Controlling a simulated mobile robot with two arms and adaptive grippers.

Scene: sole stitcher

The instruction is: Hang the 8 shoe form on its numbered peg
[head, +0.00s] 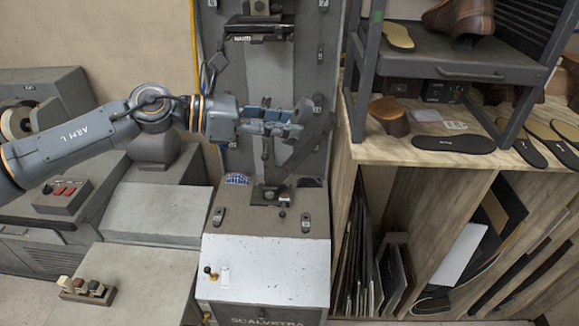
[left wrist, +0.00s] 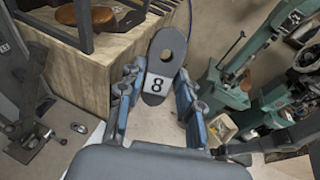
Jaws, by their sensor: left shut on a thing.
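The shoe form (left wrist: 164,58) is a flat dark grey oblong with a round hole near its far end and a white label marked 8. In the left wrist view, its labelled end lies between the two blue-grey fingers of my left gripper (left wrist: 158,98), which is shut on it. In the head view, my left gripper (head: 283,122) reaches from the left across the front of the grey machine column (head: 240,75); I cannot clearly separate the form from the dark parts behind. Small pegs with labels sit on the machine, including a lower right one (head: 305,221). My right gripper is not in view.
A slanted dark metal arm rises from the machine's base (head: 268,192) close to the gripper. A wooden bench (head: 400,150) with a metal rack (head: 440,60), soles and shoes stands at the right. A green machine (left wrist: 235,85) shows in the left wrist view.

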